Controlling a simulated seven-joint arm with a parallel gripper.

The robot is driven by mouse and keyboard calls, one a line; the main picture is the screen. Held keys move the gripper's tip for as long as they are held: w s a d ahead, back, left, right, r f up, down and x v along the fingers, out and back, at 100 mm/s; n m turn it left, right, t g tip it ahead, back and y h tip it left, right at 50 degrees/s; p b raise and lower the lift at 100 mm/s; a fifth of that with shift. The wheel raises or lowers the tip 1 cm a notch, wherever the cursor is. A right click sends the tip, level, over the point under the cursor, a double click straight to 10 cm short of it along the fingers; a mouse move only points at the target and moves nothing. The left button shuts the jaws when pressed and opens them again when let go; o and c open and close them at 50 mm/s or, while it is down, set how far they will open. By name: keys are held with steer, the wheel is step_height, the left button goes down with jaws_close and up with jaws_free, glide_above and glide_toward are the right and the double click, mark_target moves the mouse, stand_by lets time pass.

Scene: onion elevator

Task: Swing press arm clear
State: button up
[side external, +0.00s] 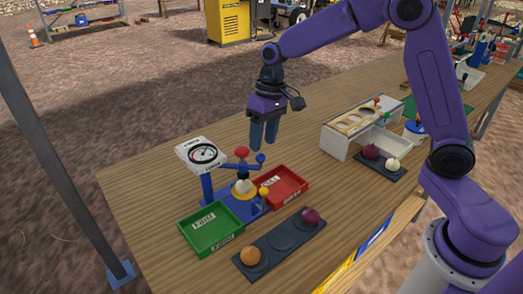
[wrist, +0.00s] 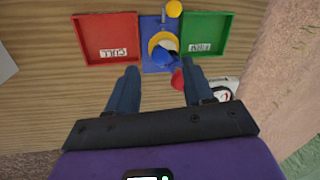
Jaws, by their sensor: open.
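The press stand has a blue base (side external: 220,186) with a white dial gauge (side external: 203,153) on a post. The blue press arm (side external: 238,167) reaches from the post over the base, with a red ball (side external: 242,152) and, at its end, a blue ball knob (side external: 260,158). A white onion (side external: 243,187) sits under the arm in a yellow ring (wrist: 155,42); in the wrist view the blue knob (wrist: 162,59) partly covers it. My gripper (side external: 263,145) is open and empty, pointing down just above the knob. The wrist view shows the knob between and beyond the fingers (wrist: 161,76).
A green tray (side external: 211,230) and red tray (side external: 281,186) flank the base; a yellow ball knob (side external: 263,192) stands beside it. A dark tray (side external: 279,243) holds an orange onion and a purple onion.

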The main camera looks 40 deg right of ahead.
mark_target(261, 154)
steer(key=shift+s+a+f, duration=0.1)
steer(key=shift+a+f, duration=0.1)
steer(key=shift+f, duration=0.85)
steer(key=shift+a+f, duration=0.2)
steer(key=shift+f, duration=0.8)
jaws_close()
